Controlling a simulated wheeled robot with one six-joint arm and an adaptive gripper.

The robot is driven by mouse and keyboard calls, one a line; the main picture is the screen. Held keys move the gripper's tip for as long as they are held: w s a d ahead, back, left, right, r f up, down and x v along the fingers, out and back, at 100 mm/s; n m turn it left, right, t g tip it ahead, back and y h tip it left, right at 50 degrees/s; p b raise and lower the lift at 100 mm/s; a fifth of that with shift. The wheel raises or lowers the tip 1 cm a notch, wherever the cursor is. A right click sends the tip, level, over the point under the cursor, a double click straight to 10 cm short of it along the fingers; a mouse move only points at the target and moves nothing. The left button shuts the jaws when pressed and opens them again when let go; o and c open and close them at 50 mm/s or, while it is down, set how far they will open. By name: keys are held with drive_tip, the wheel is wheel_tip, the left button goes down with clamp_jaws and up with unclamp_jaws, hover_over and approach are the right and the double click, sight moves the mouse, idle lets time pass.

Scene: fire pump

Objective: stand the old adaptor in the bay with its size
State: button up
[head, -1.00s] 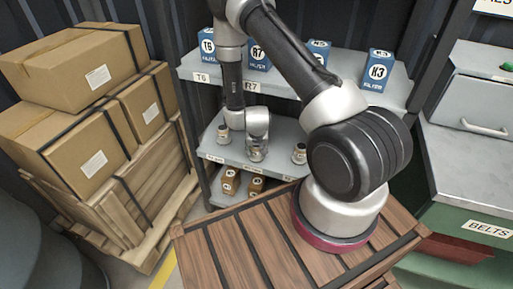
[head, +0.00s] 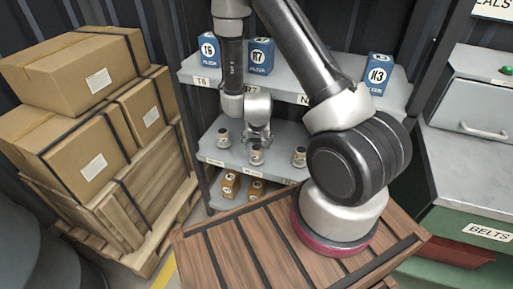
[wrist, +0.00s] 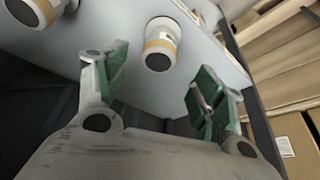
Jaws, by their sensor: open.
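My gripper (head: 258,138) is open and empty, just above the middle adaptor (head: 257,156) on the grey middle shelf (head: 280,132). This adaptor stands upright and looks metallic with a tan band. In the wrist view it (wrist: 160,45) shows beyond and between the open green-padded fingers (wrist: 160,88), apart from them. Another adaptor (head: 222,138) stands to its left and a third (head: 299,157) to its right. Small bay labels run along the shelf's front edge, too small to read. I cannot tell by looks which adaptor is the old one.
Blue filter boxes T6 (head: 209,58), R7 (head: 261,56) and K3 (head: 378,72) stand on the upper shelf (head: 192,72) above my gripper. Brown boxes (head: 230,184) sit on the bottom shelf. A slatted wooden crate (head: 230,245) stands in front, and stacked cartons (head: 75,70) at left.

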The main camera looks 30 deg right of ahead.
drive_tip(key=v, duration=0.2)
drive_tip(key=shift+s+r, duration=0.15)
drive_tip(key=shift+r, duration=0.15)
drive_tip(key=shift+a, duration=0.1)
drive_tip(key=s+a+r+n+g+y, duration=0.1)
drive_tip(key=s+a+r+g+y, duration=0.15)
drive_tip(key=s, duration=0.25)
drive_tip(key=s+a+r+n+g+y, duration=0.1)
drive_tip(key=s+a+r+g, duration=0.15)
drive_tip(key=s, duration=0.25)
drive_tip(key=s+d+r+n+t, duration=0.1)
drive_tip(key=s+d+r, duration=0.2)
drive_tip(key=r, duration=0.8)
drive_tip(key=s+d+r+t+h, duration=0.1)
drive_tip(key=s+d+r+t, duration=0.1)
drive_tip(key=s+r, duration=0.4)
drive_tip(key=s+d+r+n+t, duration=0.1)
drive_tip(key=s+d+r, duration=0.3)
drive_tip(key=r, duration=1.2)
drive_tip(key=shift+s+r+n+t+h, duration=0.25)
drive_tip(key=shift+n+t+h, duration=0.1)
drive_tip(key=shift+t, duration=0.35)
